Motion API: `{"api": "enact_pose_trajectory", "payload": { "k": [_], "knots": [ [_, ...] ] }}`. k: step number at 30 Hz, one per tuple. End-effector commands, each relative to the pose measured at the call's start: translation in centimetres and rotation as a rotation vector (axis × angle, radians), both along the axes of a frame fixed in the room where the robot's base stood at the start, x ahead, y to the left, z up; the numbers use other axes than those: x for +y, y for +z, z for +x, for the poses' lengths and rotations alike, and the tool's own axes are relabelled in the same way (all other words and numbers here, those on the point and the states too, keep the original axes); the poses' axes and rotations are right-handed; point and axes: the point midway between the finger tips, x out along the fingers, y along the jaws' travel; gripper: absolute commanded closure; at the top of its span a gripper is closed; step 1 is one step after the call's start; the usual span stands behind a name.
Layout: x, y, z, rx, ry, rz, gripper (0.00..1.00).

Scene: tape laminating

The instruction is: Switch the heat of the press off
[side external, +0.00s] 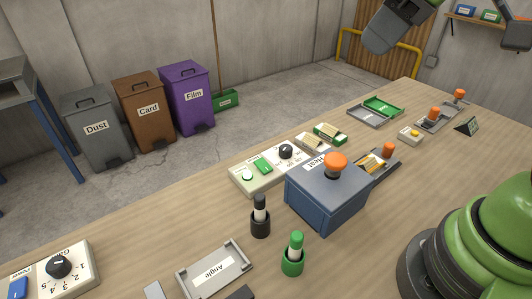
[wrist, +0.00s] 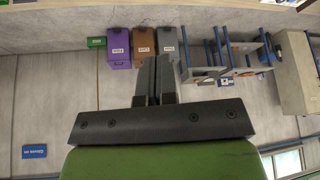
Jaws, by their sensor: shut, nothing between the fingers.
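A blue box-shaped unit (side external: 325,200) with an orange knob (side external: 336,163) stands mid-table. A white label that seems to read "Heat" (side external: 314,162) is at its back edge. The rocker's position is too small to read. My gripper (wrist: 154,70) is shut and empty in the wrist view, pointing toward the bins and wall.
Green and grey trays (side external: 369,115) lie farther back. Bins stand beyond the table.

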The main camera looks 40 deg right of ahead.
Motion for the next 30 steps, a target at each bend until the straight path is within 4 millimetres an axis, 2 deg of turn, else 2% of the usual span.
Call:
{"api": "enact_pose_trajectory", "payload": {
  "k": [3, 8, 15, 21, 25, 30],
  "knots": [
    [0.6, -1.2, 3.3, 0.034, 0.2, -0.111, 1.0],
    [1.7, -3.6, 7.4, 0.071, 0.478, -0.248, 1.0],
    [3.4, -9.0, 12.3, 0.126, 0.893, -0.416, 1.0],
    [4.5, -12.7, 14.4, 0.152, 1.134, -0.498, 1.0],
    [4.8, -13.9, 14.9, 0.159, 1.209, -0.519, 1.0],
    [4.9, -14.2, 15.1, 0.16, 1.23, -0.526, 1.0]
  ]
}}
